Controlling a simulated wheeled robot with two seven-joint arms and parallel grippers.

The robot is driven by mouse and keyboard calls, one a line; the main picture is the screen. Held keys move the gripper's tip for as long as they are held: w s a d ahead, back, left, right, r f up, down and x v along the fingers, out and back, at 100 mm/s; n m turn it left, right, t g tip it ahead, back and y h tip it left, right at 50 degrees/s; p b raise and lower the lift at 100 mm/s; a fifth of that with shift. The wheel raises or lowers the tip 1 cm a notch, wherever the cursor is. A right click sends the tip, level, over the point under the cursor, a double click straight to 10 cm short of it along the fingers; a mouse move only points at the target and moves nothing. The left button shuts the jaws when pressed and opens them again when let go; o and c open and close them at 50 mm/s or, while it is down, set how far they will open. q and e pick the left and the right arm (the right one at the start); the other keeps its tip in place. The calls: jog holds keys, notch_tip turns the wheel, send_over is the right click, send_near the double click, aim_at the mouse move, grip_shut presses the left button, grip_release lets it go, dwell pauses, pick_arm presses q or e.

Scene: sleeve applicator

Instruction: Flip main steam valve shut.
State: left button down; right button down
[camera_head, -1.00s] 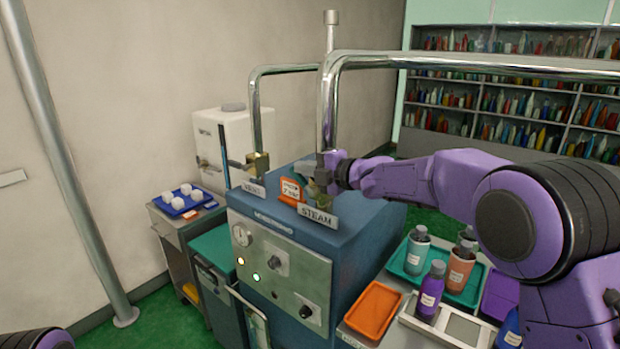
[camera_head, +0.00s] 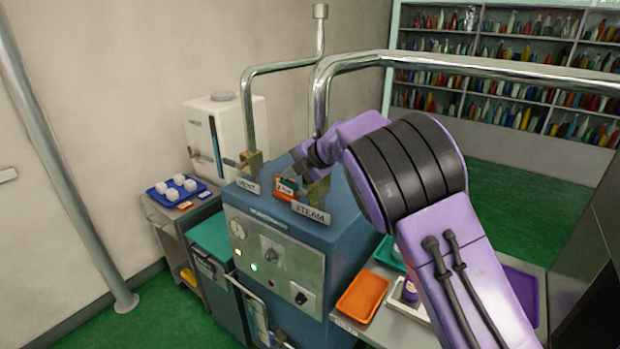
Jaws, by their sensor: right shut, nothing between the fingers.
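The blue steam machine (camera_head: 262,212) stands at the centre, with a "STEAM" plate (camera_head: 310,214) on its top edge. Behind that plate, the brass steam valve body (camera_head: 317,190) sits at the foot of the right chrome pipe. The valve's handle is hard to make out beside my gripper, so its position is unclear. My right gripper (camera_head: 297,168) is shut and empty, just above the valve and the orange tag (camera_head: 285,188). I cannot tell whether it touches the valve. My left gripper is not in view.
A second brass valve (camera_head: 251,162) stands behind the "VENT" plate (camera_head: 247,185), at the left pipe. Chrome pipes (camera_head: 322,92) rise close to my right arm. An orange tray (camera_head: 362,297) lies on the side table at right. A white tank (camera_head: 222,135) stands behind.

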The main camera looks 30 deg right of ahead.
aim_at(297, 184)
dwell(0.3)
notch_tip(297, 184, up, 14)
jog(key=s+b, duration=0.1)
jog(key=b, duration=0.1)
jog(key=shift+s+d, duration=0.4)
jog(key=shift+f, duration=0.1)
